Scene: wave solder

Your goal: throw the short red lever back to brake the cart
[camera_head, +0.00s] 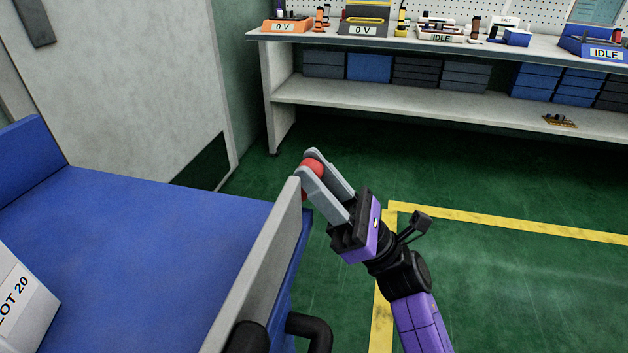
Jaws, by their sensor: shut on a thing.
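The short red lever shows as a red knob (313,166) at the far right corner of the blue cart (170,215). My gripper (312,170) is shut on the red knob, with a grey finger on each side of it. A bit of red also shows below the near finger. The lever's shaft and pivot are hidden behind the fingers and the cart's grey end panel (262,265). I cannot tell which way the lever is tilted.
A white box marked LOT 20 (20,305) sits on the cart. A black handle (312,330) is at the cart's near end. A workbench (450,55) with instruments stands at the back. Green floor with yellow lines (510,223) is open to the right.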

